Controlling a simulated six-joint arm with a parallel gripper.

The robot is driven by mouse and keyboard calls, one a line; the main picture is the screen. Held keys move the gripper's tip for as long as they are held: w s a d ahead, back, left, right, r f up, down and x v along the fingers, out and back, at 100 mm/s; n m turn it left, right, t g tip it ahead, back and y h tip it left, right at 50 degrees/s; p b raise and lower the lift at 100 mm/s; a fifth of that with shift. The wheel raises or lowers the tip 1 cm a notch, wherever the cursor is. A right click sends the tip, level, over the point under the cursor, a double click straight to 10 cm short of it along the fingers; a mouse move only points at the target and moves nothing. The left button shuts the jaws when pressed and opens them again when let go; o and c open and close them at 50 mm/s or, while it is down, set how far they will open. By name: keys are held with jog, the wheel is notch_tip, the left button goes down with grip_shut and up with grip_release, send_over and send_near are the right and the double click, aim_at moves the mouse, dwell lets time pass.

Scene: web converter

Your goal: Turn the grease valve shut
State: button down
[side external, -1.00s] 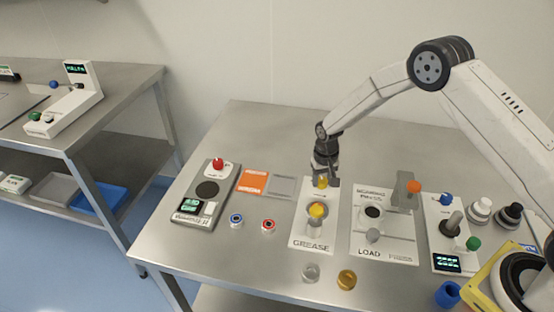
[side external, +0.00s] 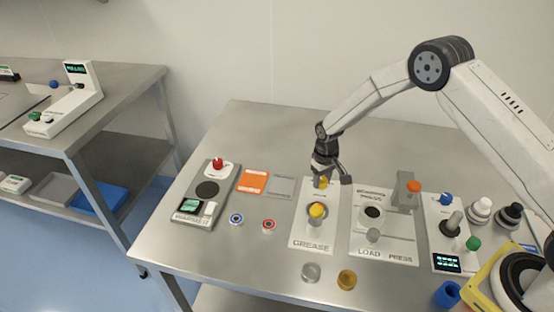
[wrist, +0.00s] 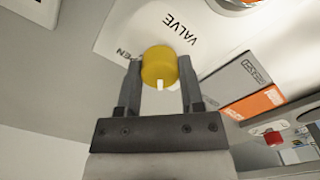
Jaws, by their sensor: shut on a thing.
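The grease valve is a yellow round knob (wrist: 159,66) with a white pointer mark, on a white panel (wrist: 110,30) lettered "VALVE" in the wrist view. In the side external view the yellow knob (side external: 323,183) sits at the back of the white GREASE panel (side external: 312,242). My gripper (wrist: 158,75) is shut on the knob, one finger on each side. In the side external view my gripper (side external: 328,176) is tilted over the knob and partly hides it. The white mark points toward my gripper's palm in the wrist view.
A yellow-topped grease dispenser (side external: 317,211) stands in front of the valve. The press panel (side external: 390,250) with an orange-knobbed lever is close on the right. Orange and grey pads (side external: 253,181) lie to the left. The back of the table is clear.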

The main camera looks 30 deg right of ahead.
aim_at(323, 180)
jog(key=shift+c, duration=1.1)
grip_release()
jog(key=shift+r, duration=0.1)
jog(key=shift+r, duration=3.85)
jog(key=shift+r, duration=0.1)
jog(key=shift+s+r, duration=0.15)
jog(key=shift+s, duration=0.05)
jog(key=s+r+t, duration=0.1)
jog(key=s+r, duration=0.4)
jog(key=s, duration=0.6)
jog(key=s+r+t, duration=0.1)
jog(key=s+r, duration=0.4)
jog(key=s, duration=0.7)
jog(key=shift+t, duration=0.3)
